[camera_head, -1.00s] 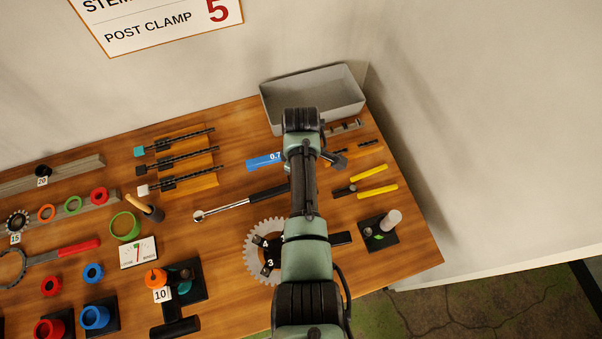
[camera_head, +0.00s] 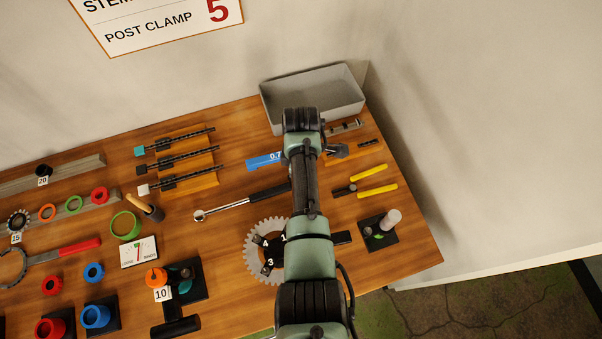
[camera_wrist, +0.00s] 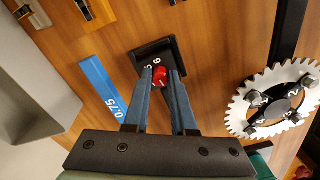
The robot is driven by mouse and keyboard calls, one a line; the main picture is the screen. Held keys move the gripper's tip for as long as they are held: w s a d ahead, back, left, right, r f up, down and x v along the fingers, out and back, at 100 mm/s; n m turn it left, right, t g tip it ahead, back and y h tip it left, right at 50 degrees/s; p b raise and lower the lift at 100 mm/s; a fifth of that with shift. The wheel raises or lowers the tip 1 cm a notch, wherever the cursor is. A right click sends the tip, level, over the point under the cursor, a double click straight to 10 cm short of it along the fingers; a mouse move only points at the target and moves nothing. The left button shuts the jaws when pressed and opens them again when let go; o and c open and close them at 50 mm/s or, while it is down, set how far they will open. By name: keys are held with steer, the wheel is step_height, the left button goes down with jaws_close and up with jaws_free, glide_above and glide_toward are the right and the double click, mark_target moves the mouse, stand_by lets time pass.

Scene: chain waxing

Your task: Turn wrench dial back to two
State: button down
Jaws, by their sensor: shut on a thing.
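In the wrist view my gripper (camera_wrist: 161,73) has its two blue-grey fingers shut on a small red dial (camera_wrist: 160,80). The dial sits against a black block (camera_wrist: 150,53) with white digits around it; a 5 and what looks like a 6 show. The fingers cover other digits, and I cannot tell which number the dial points to. In the head view my arm hides the dial and my fingertips. The torque wrench (camera_head: 235,204) lies on the wooden table, with its round head at left and its black handle running right, under my arm.
A blue 0.75 gauge (camera_wrist: 107,93) lies left of the fingers in the wrist view, and a toothed chainring (camera_wrist: 240,112) lies right. A grey bin (camera_head: 345,98) stands at the back right. Yellow-handled pliers (camera_head: 375,174) and a black-based stand (camera_head: 379,237) lie right of my arm.

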steer(key=c, duration=0.7)
jaws_free()
step_height(320, 180, up, 13)
steer(key=shift+b, duration=1)
